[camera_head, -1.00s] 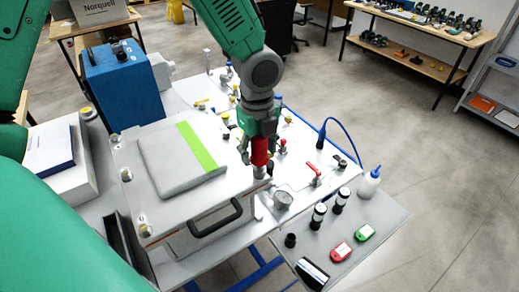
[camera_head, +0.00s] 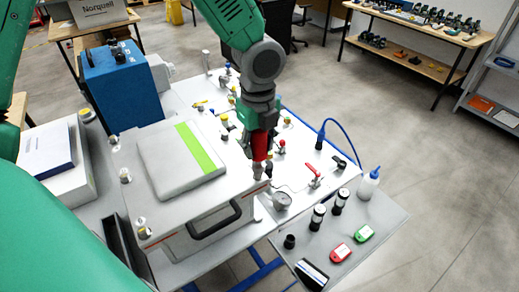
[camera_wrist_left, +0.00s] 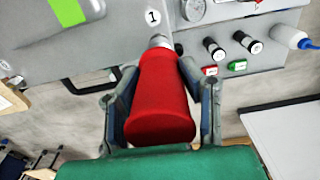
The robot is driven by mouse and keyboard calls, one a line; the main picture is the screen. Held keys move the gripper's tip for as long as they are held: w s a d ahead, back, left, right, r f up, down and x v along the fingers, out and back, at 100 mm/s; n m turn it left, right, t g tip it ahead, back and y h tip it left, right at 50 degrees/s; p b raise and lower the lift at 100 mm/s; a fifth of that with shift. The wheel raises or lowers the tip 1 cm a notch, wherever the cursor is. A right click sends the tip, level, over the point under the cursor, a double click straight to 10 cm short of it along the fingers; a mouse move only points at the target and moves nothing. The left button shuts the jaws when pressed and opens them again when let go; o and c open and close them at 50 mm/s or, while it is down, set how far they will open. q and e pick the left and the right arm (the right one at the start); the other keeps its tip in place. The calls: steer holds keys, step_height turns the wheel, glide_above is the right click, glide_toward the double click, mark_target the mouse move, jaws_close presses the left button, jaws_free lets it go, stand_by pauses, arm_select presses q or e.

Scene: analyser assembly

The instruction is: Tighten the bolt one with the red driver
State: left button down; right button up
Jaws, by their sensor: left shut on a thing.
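The red driver (camera_head: 259,146) is in my left gripper (camera_head: 257,152), near the front right corner of the analyser's grey lid (camera_head: 200,200). In the left wrist view the driver's red handle (camera_wrist_left: 160,95) sits between the two fingers of my left gripper (camera_wrist_left: 160,105), its far end pointing at the lid corner. A silver piece (camera_wrist_left: 160,41) shows at that end, beside a round label marked 1 (camera_wrist_left: 152,17). I cannot tell whether it is the driver's tip or bolt one, or whether they touch. My right gripper is not in view.
A black handle (camera_head: 215,222) is on the lid's front side. A gauge (camera_head: 282,201), a red-handled valve (camera_head: 314,175) and several fittings stand to the right. A grey side shelf (camera_head: 345,275) holds black cylinders, red and green tags and a white bottle (camera_head: 368,186). A blue box (camera_head: 123,85) stands behind.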

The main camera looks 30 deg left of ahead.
mark_target(258, 132)
arm_select(q)
steer(key=shift+r, duration=2.05)
